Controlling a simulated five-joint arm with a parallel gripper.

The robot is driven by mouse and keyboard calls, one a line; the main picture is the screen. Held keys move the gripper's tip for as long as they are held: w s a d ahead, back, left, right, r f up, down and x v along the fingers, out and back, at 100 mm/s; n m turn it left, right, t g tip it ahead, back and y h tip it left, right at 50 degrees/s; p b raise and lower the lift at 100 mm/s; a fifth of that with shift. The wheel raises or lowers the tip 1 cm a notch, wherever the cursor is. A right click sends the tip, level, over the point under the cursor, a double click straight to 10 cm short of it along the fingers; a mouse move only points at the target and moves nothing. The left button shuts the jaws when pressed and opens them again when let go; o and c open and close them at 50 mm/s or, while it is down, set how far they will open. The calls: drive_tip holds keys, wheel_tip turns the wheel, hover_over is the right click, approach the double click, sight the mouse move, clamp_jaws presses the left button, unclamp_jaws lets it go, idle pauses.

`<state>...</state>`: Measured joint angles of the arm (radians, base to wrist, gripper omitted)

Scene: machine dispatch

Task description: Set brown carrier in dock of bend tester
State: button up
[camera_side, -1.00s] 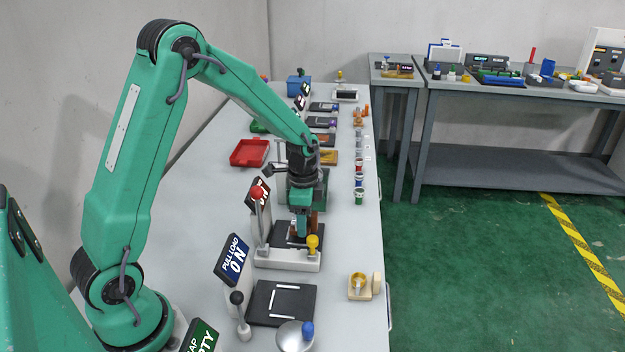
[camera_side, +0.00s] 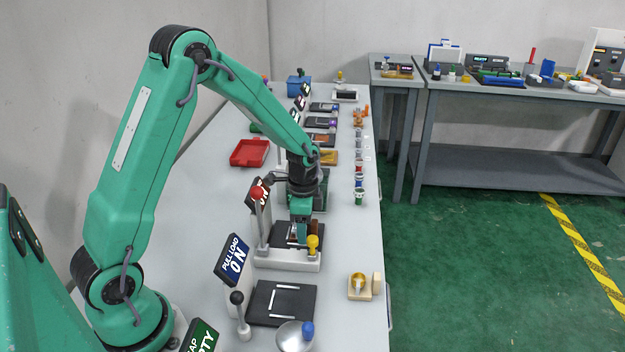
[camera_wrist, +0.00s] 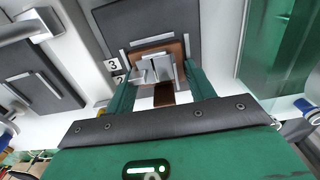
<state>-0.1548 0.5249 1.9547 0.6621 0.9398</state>
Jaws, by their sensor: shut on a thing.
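The brown carrier (camera_wrist: 176,48) with grey metal pieces on it is between the two fingers of my gripper (camera_wrist: 161,80) in the wrist view. My gripper is shut on it. A brown tab of the carrier points back toward my wrist. The carrier is over a dark dock plate (camera_wrist: 120,18) with light guide strips around it; I cannot tell whether it touches the plate. In the side view my gripper (camera_side: 298,238) is low at the dark plate (camera_side: 279,241) behind a light grey front bar. The carrier is mostly hidden there.
A red-knobbed lever (camera_side: 258,215) and a yellow knob (camera_side: 313,243) stand close to my gripper. An empty dark plate (camera_side: 268,304) under the PULL LOAD sign (camera_side: 232,258) is nearer the camera. A red tray (camera_side: 250,153) and a row of small spools (camera_side: 359,180) lie farther back.

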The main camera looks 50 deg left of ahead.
drive_tip(key=o, duration=1)
drive_tip(key=shift+f, duration=0.55)
drive_tip(key=shift+c, duration=0.2)
drive_tip(key=shift+r, duration=0.2)
drive_tip(key=shift+o, duration=0.5)
wheel_tip(320, 180, up, 13)
drive_tip(key=shift+f, duration=0.2)
drive_tip(key=shift+r, duration=0.2)
drive_tip(key=shift+r, duration=0.1)
